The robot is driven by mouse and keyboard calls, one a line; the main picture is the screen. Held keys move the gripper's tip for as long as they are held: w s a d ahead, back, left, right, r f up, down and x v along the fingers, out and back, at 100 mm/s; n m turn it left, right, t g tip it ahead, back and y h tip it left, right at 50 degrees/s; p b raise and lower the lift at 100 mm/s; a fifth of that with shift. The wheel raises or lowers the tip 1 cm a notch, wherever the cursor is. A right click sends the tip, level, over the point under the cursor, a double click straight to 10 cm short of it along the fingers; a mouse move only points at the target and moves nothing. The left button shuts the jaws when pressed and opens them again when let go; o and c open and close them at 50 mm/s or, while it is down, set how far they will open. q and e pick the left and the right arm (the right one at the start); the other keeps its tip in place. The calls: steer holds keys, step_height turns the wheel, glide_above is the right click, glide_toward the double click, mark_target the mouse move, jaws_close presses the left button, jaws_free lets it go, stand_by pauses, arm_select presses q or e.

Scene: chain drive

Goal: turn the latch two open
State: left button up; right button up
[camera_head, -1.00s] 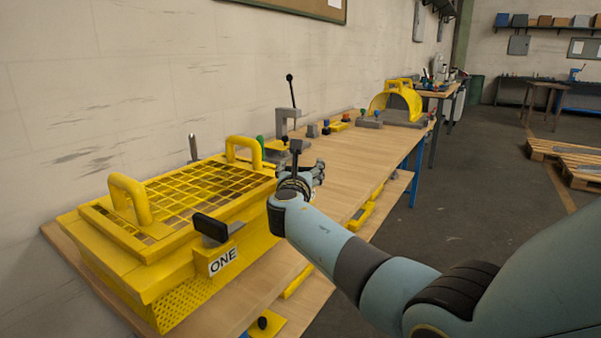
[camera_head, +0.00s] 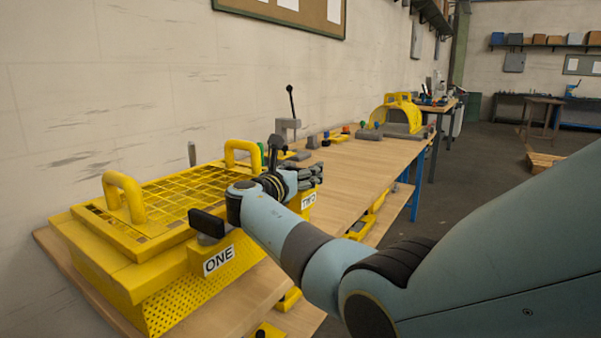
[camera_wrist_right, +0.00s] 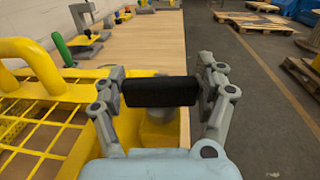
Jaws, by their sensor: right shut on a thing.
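The yellow guard box (camera_head: 140,270) with a mesh lid and two loop handles sits on the near end of the wooden bench. Latch one, a black-handled latch (camera_head: 208,223), is above the label ONE. The label TWO (camera_head: 308,199) shows just beyond my right gripper (camera_head: 300,176). In the right wrist view, my right gripper (camera_wrist_right: 162,92) is shut on the black handle of latch two (camera_wrist_right: 160,91), with a finger at each end. The handle lies crosswise in that view, above a yellow mount (camera_wrist_right: 158,130). My left gripper is not in view.
A grey clamp with a black-knobbed lever (camera_head: 289,125) stands behind the box. Small coloured parts and a yellow arched guard (camera_head: 398,112) are farther along the bench (camera_head: 375,165). The middle of the bench top is clear.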

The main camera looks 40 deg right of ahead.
mark_target(300, 168)
steer(key=shift+r, duration=0.1)
steer(key=o, duration=1.2)
steer(key=shift+c, duration=0.2)
step_height(300, 168, up, 10)
steer(key=shift+f, duration=0.1)
steer(key=shift+c, duration=0.4)
